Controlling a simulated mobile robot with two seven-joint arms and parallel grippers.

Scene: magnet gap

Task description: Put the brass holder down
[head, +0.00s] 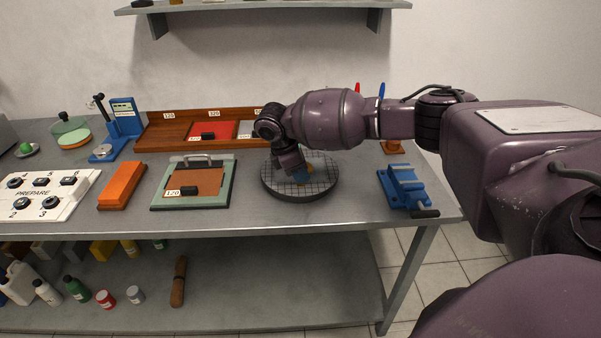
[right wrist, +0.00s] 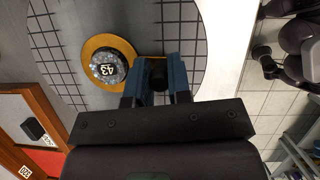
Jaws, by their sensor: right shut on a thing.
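My right gripper (head: 296,174) is low over the round dark disc with a grid pattern (head: 322,184) on the bench. In the right wrist view its blue fingertips (right wrist: 160,72) are shut on the short handle of the brass holder (right wrist: 94,45). The holder is a brass ring around a grey speckled piece marked 43 (right wrist: 108,68). It lies over the gridded disc (right wrist: 178,37); whether it touches the disc I cannot tell. In the head view the holder is mostly hidden by the gripper. My left gripper is not in view.
A blue vise (head: 403,185) stands right of the disc. A green-framed board (head: 222,198) lies left of it, beside an orange block (head: 122,185) and a white button panel (head: 65,190). A wooden tray (head: 160,143) lies behind. Bare bench shows in front of the disc.

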